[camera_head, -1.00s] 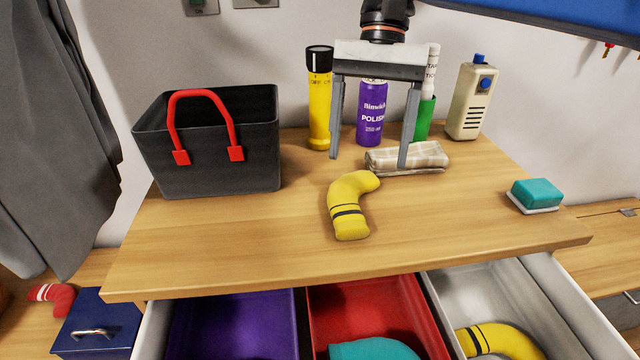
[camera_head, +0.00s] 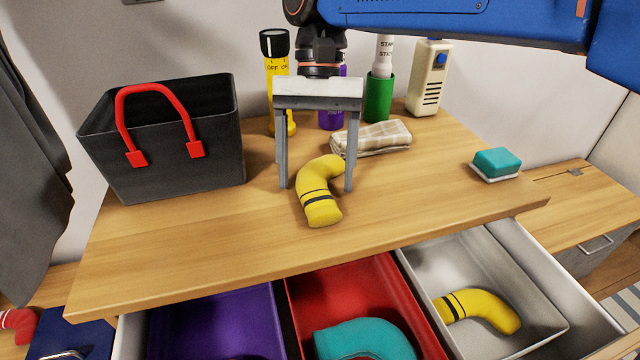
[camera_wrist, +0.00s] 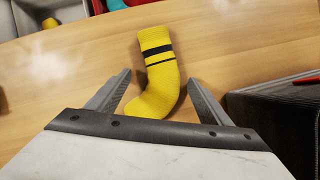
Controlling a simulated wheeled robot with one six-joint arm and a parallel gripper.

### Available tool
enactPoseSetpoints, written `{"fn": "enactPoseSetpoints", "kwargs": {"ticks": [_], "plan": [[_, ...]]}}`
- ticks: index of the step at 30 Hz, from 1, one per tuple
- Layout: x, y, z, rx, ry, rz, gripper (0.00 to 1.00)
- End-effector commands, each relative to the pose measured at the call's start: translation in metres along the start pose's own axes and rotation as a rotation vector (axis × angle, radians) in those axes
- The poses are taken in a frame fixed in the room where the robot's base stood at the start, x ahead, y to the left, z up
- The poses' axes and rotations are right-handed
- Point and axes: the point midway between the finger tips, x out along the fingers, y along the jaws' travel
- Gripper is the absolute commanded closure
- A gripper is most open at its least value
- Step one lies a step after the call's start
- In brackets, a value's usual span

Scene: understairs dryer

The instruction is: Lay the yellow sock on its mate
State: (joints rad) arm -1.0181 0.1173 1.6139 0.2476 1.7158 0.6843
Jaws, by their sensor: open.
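A yellow sock (camera_head: 320,190) with dark stripes lies bent on the wooden top in the head view. In the wrist view the same sock (camera_wrist: 157,75) lies with its foot end between my finger tips. My gripper (camera_head: 315,190) is open, its two fingers on either side of the sock, apart from it. Whether the fingertips touch the wood I cannot tell. A second yellow sock (camera_head: 485,308) with dark stripes lies in the white compartment (camera_head: 540,290) of the open drawer, at the right.
A black basket (camera_head: 175,170) with a red handle stands left. A folded cloth (camera_head: 372,137), a yellow torch (camera_head: 275,75) and a green container (camera_head: 378,100) stand behind. A sponge (camera_head: 496,162) lies right. The red compartment (camera_head: 345,280) holds a teal item (camera_head: 365,340); the purple compartment (camera_head: 215,325) looks empty.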

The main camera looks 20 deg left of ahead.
Motion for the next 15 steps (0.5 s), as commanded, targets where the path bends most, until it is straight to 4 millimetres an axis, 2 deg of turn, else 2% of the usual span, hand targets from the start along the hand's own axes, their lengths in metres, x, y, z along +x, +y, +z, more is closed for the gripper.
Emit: {"fn": "enactPoseSetpoints", "kwargs": {"ticks": [5, 9, 11, 14, 15], "plan": [[0.0000, 0.0000, -0.0001, 0.000, 0.000, 0.000, 0.27], [-0.0001, 0.0000, -0.0001, 0.000, 0.000, 0.000, 0.58], [-0.0001, 0.0000, -0.0001, 0.000, 0.000, 0.000, 0.70], [-0.0001, 0.0000, -0.0002, 0.000, 0.000, 0.000, 0.71], [-0.0001, 0.0000, -0.0001, 0.000, 0.000, 0.000, 0.74]]}}
